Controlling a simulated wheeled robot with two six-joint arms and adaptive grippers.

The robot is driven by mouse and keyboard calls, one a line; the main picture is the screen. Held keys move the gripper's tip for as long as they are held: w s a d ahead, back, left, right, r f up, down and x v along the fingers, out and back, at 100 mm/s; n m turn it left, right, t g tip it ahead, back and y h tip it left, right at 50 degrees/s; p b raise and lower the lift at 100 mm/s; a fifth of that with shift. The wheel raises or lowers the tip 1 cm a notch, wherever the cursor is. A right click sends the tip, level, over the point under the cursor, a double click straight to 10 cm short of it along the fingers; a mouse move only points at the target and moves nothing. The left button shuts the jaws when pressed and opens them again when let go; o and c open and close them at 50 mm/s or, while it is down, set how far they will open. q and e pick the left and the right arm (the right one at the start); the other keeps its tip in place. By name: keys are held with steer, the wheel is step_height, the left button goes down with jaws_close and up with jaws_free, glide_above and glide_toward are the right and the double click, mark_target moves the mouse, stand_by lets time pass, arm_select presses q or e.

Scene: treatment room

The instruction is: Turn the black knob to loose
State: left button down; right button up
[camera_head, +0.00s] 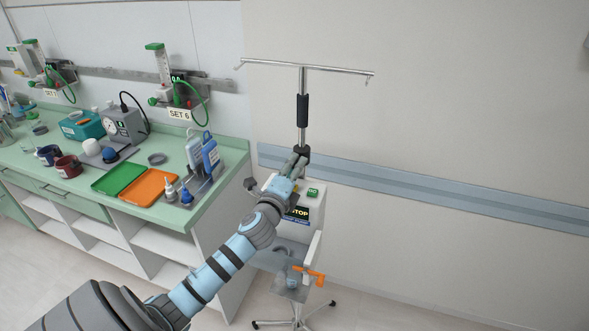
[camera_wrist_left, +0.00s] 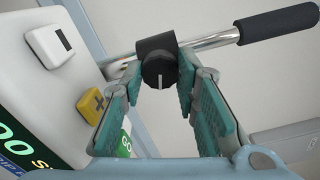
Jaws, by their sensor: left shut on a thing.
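The black knob (camera_wrist_left: 159,70) sits on a black collar (camera_wrist_left: 156,43) around a chrome pole (camera_wrist_left: 215,39). A pale mark on the knob's face points down in the left wrist view. My left gripper (camera_wrist_left: 160,76) has its teal-padded fingers on both sides of the knob and is shut on it. In the head view my left gripper (camera_head: 297,168) reaches the collar (camera_head: 302,150) on the stand's pole (camera_head: 303,78), largely covering the knob. My right gripper is not in view.
A white pump (camera_head: 312,200) with a display and buttons is mounted below the collar, close to my gripper. A green-topped counter (camera_head: 60,185) with trays, bottles and cups stands to the left. A wall rail (camera_head: 430,190) runs behind; floor at right is clear.

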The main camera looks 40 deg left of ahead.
arm_select(q)
steer(key=shift+r+m, duration=0.1)
steer(key=shift+m, duration=1.1)
steer(key=c, duration=1.2)
jaws_free()
steer(key=v, duration=1.2)
steer(key=shift+w, duration=0.15)
